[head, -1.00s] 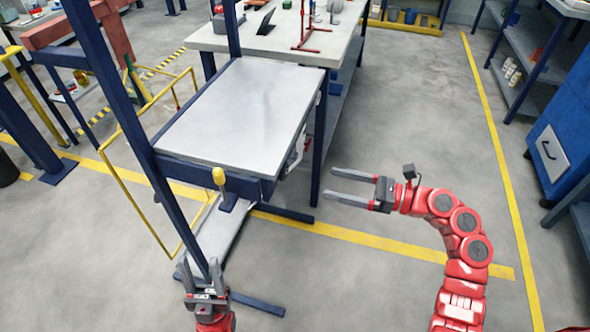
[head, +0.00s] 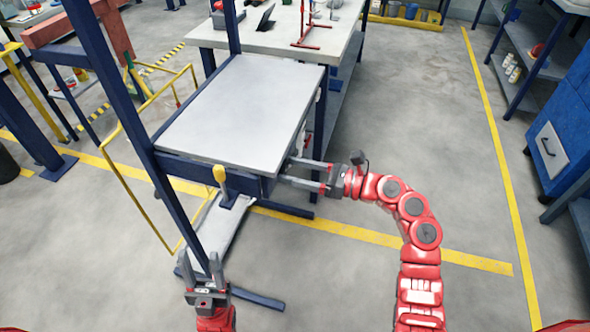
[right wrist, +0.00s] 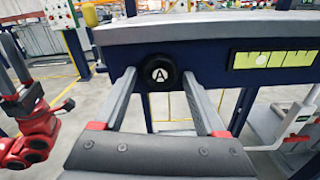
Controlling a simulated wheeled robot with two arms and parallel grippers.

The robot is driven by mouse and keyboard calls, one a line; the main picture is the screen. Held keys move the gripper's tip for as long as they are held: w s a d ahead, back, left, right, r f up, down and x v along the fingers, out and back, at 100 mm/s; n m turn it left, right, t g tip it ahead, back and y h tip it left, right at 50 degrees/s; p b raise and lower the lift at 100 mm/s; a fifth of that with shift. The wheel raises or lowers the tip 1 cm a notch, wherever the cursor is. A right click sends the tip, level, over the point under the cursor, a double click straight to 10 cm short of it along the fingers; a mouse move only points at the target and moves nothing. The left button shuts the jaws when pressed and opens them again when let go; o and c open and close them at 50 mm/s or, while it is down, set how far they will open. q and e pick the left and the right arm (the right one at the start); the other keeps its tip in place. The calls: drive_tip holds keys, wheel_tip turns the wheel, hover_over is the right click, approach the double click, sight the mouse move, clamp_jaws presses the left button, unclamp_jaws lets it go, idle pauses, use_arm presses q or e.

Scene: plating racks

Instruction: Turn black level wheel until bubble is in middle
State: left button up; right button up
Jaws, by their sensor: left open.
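My right gripper (head: 287,171) is open at the right side of the lift table (head: 245,110). Its fingertips are on either side of the wheel; I cannot tell if they touch it. My left gripper (head: 201,264) is open and empty, low at the bottom left in the head view.
A yellow-knobbed lever (head: 220,176) stands at the table's front. A blue upright post (head: 110,100) rises at its left. A white handle (right wrist: 298,119) shows at the right in the right wrist view.

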drive_tip(key=c, duration=1)
drive_tip(key=m+p, duration=0.1)
drive_tip(key=m, duration=0.2)
drive_tip(key=shift+s+r+m+p, duration=0.1)
drive_tip(key=shift+m+p, duration=0.3)
drive_tip(key=m+p, duration=0.2)
drive_tip(key=m, duration=0.2)
drive_tip(key=shift+r+m+p, duration=0.15)
drive_tip(key=shift+m+p, duration=0.15)
drive_tip(key=shift+p, duration=0.05)
drive_tip(key=m+p, duration=0.2)
drive_tip(key=m, duration=0.1)
drive_tip(key=shift+m+p, duration=1.15)
drive_tip(key=shift+m, duration=0.55)
